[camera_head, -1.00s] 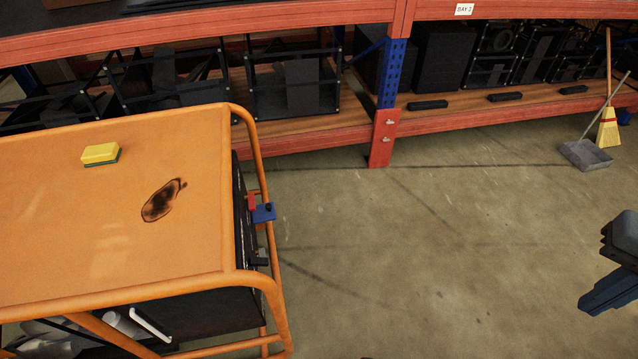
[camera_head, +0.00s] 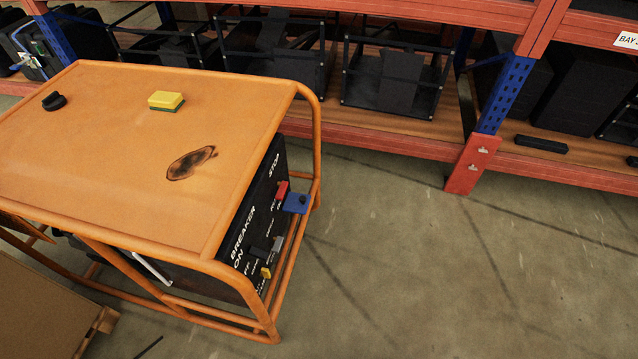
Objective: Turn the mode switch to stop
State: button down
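An orange-framed machine (camera_head: 240,145) stands at left, with a black control panel (camera_head: 250,205) on its right side, seen at a steep angle. White lettering on the panel includes STOP near the top and BREAKER ON lower down. A red part (camera_head: 282,190) and a blue part (camera_head: 296,203) stick out of the upper panel. A black part (camera_head: 259,253), a grey part (camera_head: 278,243) and a small yellow part (camera_head: 266,273) sit lower. I cannot tell which one is the mode switch or how it is set. My gripper is not in view.
A yellow-green sponge (camera_head: 166,101) and a black knob-like object (camera_head: 54,101) lie on the orange top beside a burn mark. Red shelving with a blue post (camera_head: 503,95) runs behind. The concrete floor (camera_head: 420,270) right of the machine is clear. A brown box (camera_head: 40,300) stands at lower left.

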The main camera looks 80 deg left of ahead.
aim_at(282, 185)
jog(key=u, duration=0.05)
jog(key=i, duration=0.15)
jog(key=u, duration=3.95)
jog(key=k, duration=0.8)
jog(key=z, duration=0.7)
jog(key=i, duration=0.5)
